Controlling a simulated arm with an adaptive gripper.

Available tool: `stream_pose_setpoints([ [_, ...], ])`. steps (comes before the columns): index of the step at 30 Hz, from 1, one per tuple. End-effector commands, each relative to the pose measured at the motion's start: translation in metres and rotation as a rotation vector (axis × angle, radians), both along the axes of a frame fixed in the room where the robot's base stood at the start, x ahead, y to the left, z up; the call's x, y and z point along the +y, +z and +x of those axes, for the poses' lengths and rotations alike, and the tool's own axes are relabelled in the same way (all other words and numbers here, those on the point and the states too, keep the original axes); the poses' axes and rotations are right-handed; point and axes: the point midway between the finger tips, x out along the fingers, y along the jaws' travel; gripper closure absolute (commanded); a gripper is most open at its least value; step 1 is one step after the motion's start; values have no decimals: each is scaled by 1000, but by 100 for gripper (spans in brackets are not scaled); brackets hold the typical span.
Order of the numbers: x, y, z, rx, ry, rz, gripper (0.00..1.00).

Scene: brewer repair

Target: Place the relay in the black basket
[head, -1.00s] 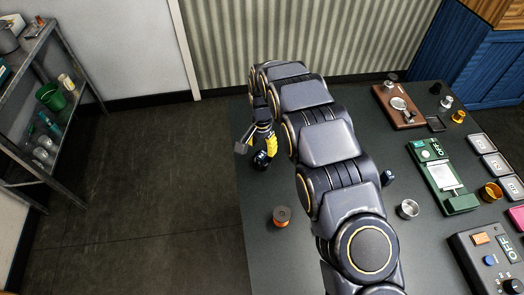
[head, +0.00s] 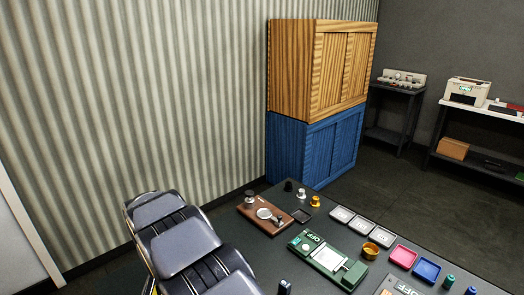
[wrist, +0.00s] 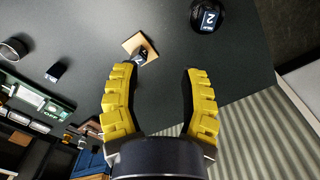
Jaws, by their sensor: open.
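My gripper (wrist: 160,75) is open and empty in the wrist view, its yellow ridged fingers spread above the dark table. A tan square piece with a small grey and dark part on it (wrist: 138,48) lies beyond the left fingertip. A round black item with a white mark (wrist: 207,15) is farther off to the right. I cannot tell whether either is the relay. No black basket can be made out. In the head view my gripper is hidden or out of frame; only my arm links show at lower left.
A wood-and-blue cabinet (head: 320,100) stands behind.

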Motion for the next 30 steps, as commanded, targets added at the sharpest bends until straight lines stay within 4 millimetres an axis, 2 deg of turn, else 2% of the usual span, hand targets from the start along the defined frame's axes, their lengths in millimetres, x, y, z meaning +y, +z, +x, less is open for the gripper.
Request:
stream_pose_setpoints([
  [1, -27, 21, 4, -2, -16, -5, 57],
  [4, -76, 54, 0, 5, -24, -18, 57],
  [7, -123, 82, -13, 19, -34, -29, 57],
  [11, -178, 112, -43, 46, -42, -31, 57],
  [15, -228, 136, -85, 71, -41, -24, 57],
  [18, -258, 147, -121, 91, -37, -15, 57],
  [22, -286, 154, -173, 119, -27, 2, 57],
  [27, -304, 154, -227, 143, -4, 23, 57],
  [30, -309, 151, -246, 151, 7, 30, 57],
])
